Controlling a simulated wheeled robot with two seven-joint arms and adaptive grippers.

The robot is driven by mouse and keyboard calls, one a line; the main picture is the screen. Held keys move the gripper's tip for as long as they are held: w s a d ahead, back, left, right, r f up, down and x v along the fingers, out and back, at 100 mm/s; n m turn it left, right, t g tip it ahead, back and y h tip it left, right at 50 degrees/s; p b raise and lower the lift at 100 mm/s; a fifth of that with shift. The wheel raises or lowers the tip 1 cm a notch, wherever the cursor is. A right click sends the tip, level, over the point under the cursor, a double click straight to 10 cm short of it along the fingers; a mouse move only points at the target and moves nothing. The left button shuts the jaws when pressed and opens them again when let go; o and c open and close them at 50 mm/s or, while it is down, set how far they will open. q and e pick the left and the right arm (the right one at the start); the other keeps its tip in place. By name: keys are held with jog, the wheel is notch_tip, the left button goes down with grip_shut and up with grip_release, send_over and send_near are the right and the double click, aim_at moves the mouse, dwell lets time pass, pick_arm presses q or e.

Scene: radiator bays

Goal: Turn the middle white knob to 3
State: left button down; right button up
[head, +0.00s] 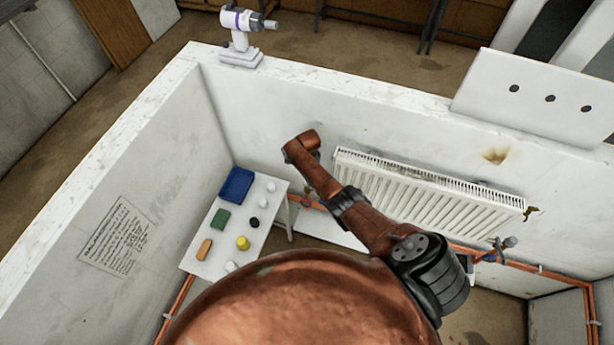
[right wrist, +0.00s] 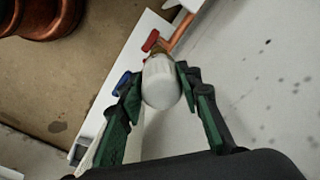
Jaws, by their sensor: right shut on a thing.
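In the right wrist view a white rounded knob (right wrist: 161,82) sits between the green-padded fingers of my right gripper (right wrist: 160,92), which is shut on its sides. A red lever (right wrist: 151,40) and a copper pipe (right wrist: 180,30) show just beyond the knob, and a blue lever (right wrist: 122,83) is beside it to the left. No numbers on the knob can be read. In the head view my copper-coloured arm covers the middle, and I cannot make out the right gripper or the held knob there. My left gripper is in neither view.
A white radiator (head: 430,198) hangs on the wall, with a valve (head: 494,252) near its lower right. A small white table (head: 212,246) holds a blue tray (head: 236,185) and several small items.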

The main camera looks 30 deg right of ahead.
jog(key=shift+d+m, duration=0.15)
jog(key=shift+m, duration=0.85)
jog(key=shift+s, duration=0.1)
jog(key=o, duration=1.2)
jog(key=shift+c, duration=0.2)
notch_tip(320, 180, up, 12)
jog(key=shift+s, duration=0.15)
jog(key=shift+a, duration=0.2)
